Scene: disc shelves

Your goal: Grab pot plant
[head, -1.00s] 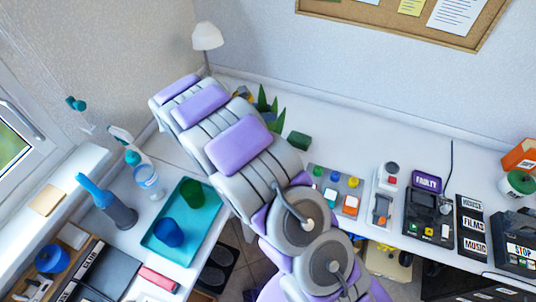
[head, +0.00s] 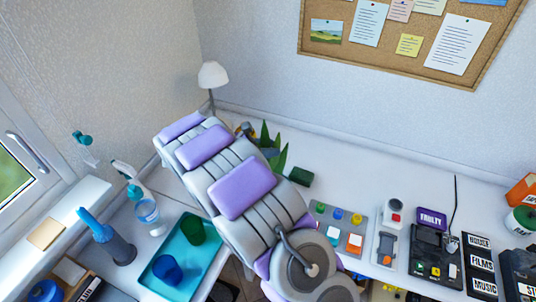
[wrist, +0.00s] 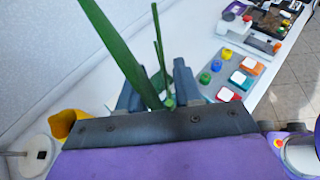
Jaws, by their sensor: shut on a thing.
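The pot plant (head: 277,152) shows its green pointed leaves at the back of the white desk, just past the end of my arm. Its pot is hidden behind the arm. In the wrist view, long green leaves (wrist: 125,50) rise between the two grey fingers of my gripper (wrist: 158,92). The gripper is shut on the plant. The fingers' exact contact point is hidden behind the gripper's body. In the head view, my arm covers most of the gripper.
A white lamp (head: 212,76) stands in the back corner. A dark green block (head: 301,176) lies right of the plant. A panel of coloured buttons (head: 340,222) and other devices line the desk to the right. A teal tray (head: 165,289) with cups sits at left. A yellow object (wrist: 64,122) is close left of the gripper.

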